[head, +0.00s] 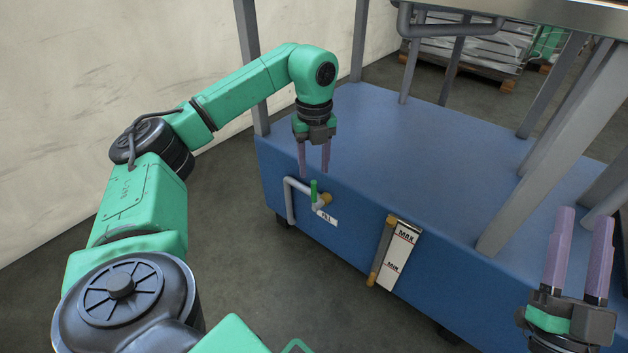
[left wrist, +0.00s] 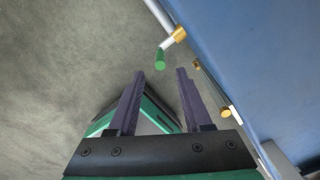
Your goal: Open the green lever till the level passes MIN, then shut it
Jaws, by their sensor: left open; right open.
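The green lever (head: 314,189) stands upright on a grey pipe with a brass fitting, on the front of the blue cart, beside a FILL label (head: 328,219). My left gripper (head: 314,174) is open and empty, fingers pointing down, just above the lever in the head view. In the left wrist view the lever (left wrist: 160,60) shows beyond the fingertips, not between them. The level gauge (head: 400,258) has a plate marked MAX above MIN, with a tube between brass ends; its liquid level cannot be made out. My right gripper (head: 583,213) is open and empty at the lower right.
The blue cart (head: 430,150) has a wide flat top and grey upright posts. A grey pipe (head: 450,28) hangs under a surface above it. A pale wall (head: 60,100) stands at the left. Pallets (head: 470,58) lie at the back right.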

